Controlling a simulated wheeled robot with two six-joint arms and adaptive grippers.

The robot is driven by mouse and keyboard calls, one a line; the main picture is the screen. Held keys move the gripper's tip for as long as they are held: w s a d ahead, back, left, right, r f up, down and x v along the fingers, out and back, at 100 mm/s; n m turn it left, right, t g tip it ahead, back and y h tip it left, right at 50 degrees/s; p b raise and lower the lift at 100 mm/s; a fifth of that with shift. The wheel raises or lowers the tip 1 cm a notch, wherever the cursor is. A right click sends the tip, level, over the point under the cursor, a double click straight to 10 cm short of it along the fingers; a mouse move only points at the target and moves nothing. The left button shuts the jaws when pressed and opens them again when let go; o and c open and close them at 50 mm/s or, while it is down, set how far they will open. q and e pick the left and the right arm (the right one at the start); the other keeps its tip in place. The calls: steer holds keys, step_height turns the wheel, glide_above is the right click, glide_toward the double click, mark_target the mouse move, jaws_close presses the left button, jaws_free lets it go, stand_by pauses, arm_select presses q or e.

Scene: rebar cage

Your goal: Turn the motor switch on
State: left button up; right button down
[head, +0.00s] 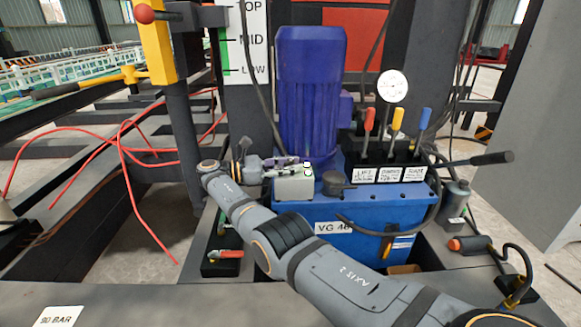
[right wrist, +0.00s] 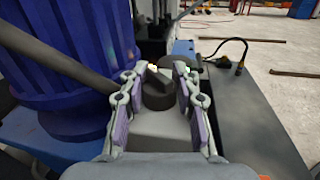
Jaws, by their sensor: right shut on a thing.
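The motor switch is a dark rotary knob (right wrist: 157,90) on a small grey box (head: 294,185), beside the blue motor (head: 309,95) on top of the blue power unit. My right gripper (head: 288,165) reaches the box from the left in the head view. In the right wrist view, the purple-padded fingers of my right gripper (right wrist: 158,80) stand on both sides of the knob and are shut on it. A small yellow light and a greenish one show near the fingertips. The knob's exact setting is hard to read. My left gripper is not in view.
Red, yellow and blue levers (head: 397,122) stand right of the motor, below a round gauge (head: 392,86). A long black handle (head: 490,158) sticks out to the right. A yellow post (head: 158,45) stands left, with red hoses (head: 125,145) on the floor.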

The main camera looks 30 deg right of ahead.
mark_target(290, 161)
steer(key=shift+f, duration=0.1)
steer(key=c, duration=1)
jaws_free()
steer(key=shift+a, duration=0.1)
steer(key=shift+o, duration=0.2)
step_height(290, 161, up, 10)
steer(key=shift+r, duration=0.1)
